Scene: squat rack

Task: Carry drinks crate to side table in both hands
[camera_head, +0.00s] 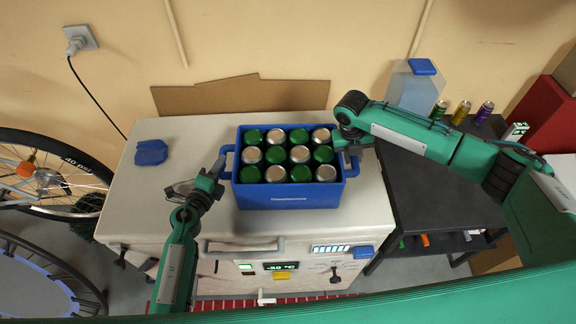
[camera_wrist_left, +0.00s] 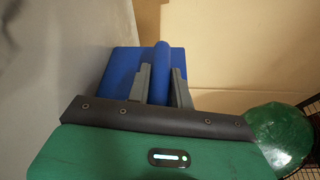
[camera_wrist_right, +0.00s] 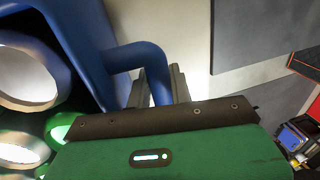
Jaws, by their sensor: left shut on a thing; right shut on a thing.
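The blue drinks crate (camera_head: 289,195) holds several green and silver cans and sits on or just above the white freezer top (camera_head: 130,215); I cannot tell which. My left gripper (camera_head: 219,168) is at the crate's left handle, and in the left wrist view its fingers (camera_wrist_left: 158,85) are shut on the blue handle bar (camera_wrist_left: 161,70). My right gripper (camera_head: 348,142) is at the right handle, and in the right wrist view its fingers (camera_wrist_right: 159,88) are shut on the curved blue handle (camera_wrist_right: 150,60). The dark side table (camera_head: 430,185) stands to the right of the freezer, partly hidden by my right arm.
Several small cans (camera_head: 461,112) and a clear container with a blue lid (camera_head: 412,90) stand at the back of the dark table. A blue cloth-like item (camera_head: 151,152) lies on the freezer's left. A bicycle wheel (camera_head: 45,175) is at far left. The dark table's front is clear.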

